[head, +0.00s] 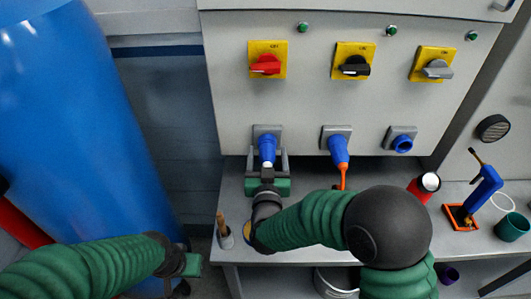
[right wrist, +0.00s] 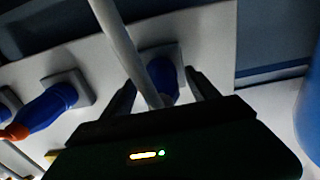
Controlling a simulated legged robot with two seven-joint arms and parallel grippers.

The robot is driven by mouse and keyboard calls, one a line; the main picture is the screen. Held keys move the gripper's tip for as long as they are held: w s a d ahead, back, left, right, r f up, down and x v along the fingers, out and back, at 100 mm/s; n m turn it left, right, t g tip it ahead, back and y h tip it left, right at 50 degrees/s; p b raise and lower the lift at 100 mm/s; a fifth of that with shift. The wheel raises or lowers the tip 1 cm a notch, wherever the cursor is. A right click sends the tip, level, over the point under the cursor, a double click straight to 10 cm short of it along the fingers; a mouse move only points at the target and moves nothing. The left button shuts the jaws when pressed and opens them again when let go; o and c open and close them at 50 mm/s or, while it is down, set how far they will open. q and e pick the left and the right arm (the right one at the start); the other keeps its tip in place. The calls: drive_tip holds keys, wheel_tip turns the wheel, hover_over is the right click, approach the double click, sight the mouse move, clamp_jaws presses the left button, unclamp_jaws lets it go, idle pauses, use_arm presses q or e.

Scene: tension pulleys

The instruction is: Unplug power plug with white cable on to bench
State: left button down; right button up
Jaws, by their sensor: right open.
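The blue power plug with the white cable (head: 266,148) sits in the left socket (head: 265,129) of the grey panel. My right gripper (head: 267,160) is open, with one finger on each side of this plug. In the right wrist view the blue plug (right wrist: 163,72) shows between the fingers, with the white cable (right wrist: 120,40) crossing in front of it. I cannot tell whether the fingers touch it. My left gripper (head: 190,264) is low at the left, away from the panel; its jaws are unclear. The bench (head: 310,202) lies below the panel.
A blue plug with an orange cable (head: 339,152) is in the middle socket; the right socket (head: 402,141) shows no cable. Red, black and grey switches sit above. A red can (head: 424,186), blue tool (head: 484,190) and green cup (head: 512,226) stand on the right bench. A blue cylinder (head: 80,110) stands left.

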drive_tip(key=shift+a, duration=0.15)
clamp_jaws()
idle(0.6)
drive_tip(key=shift+s, duration=0.1)
drive_tip(key=shift+s, duration=0.1)
drive_tip(key=shift+s+r, duration=0.1)
drive_tip(key=shift+s, duration=2.7)
